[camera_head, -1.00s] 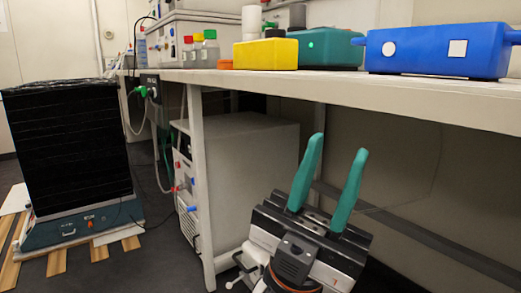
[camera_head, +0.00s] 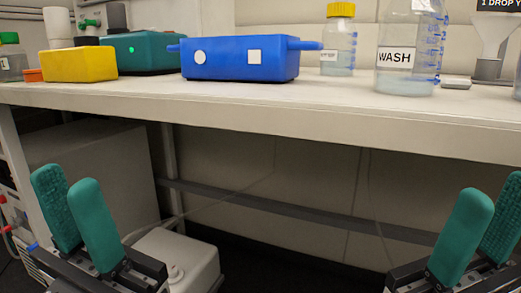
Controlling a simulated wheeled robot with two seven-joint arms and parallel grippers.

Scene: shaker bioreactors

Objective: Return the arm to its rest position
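My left gripper (camera_head: 75,182) is low at the left of the head view, in front of the bench. Its two teal fingers point up and stand apart, with nothing between them. My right gripper (camera_head: 494,188) is low at the right edge, also with teal fingers pointing up. Its fingers overlap in the view, but the far finger's ridged inner face shows and nothing is seen between them. Both grippers appear below the bench top and apart from it. Most of both arms is out of view.
The white bench top (camera_head: 300,118) spans the view. On it stand a yellow box (camera_head: 80,64), a teal box (camera_head: 145,52), a blue box (camera_head: 240,60), a yellow-capped bottle (camera_head: 340,45) and a WASH bottle (camera_head: 400,55). A grey cabinet (camera_head: 90,165) and a rail (camera_head: 300,212) are under the bench.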

